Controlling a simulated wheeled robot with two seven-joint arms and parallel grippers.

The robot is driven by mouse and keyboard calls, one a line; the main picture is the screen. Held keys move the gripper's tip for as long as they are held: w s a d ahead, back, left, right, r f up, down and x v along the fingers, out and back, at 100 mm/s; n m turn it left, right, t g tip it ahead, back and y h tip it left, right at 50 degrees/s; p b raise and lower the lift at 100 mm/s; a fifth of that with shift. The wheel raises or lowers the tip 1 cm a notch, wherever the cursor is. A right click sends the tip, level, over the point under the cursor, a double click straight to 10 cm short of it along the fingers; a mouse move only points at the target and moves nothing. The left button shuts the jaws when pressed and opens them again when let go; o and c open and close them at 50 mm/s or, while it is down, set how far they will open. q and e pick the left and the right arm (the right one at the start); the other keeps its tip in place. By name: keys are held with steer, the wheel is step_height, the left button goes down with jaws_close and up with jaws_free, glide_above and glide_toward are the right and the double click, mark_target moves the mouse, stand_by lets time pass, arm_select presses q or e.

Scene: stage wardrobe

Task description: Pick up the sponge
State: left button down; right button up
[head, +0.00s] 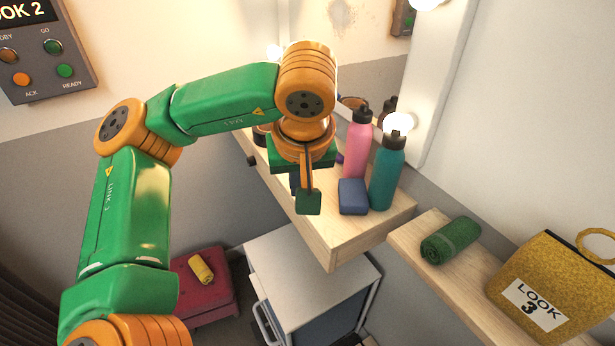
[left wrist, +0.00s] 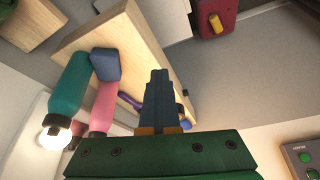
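A blue block (head: 353,196), which looks like the sponge, lies on the wooden shelf (head: 335,240) near its front end. It also shows in the left wrist view (left wrist: 106,65), left of the fingers. My left gripper (head: 295,184) hangs over the shelf, left of the block and apart from it. In the left wrist view its dark fingers (left wrist: 160,78) look close together with nothing between them. In the head view they are partly hidden behind a green plate on the wrist. My right gripper is in neither view.
A pink bottle (head: 357,143) and a teal bottle (head: 387,175) stand close behind and beside the block. A lower ledge holds a green roll (head: 450,240) and a yellow bag (head: 545,285). A white cabinet (head: 310,275) and red stool (head: 212,295) stand below.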

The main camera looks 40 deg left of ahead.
arm_select(q)
steer(key=shift+c, duration=1.6)
jaws_free()
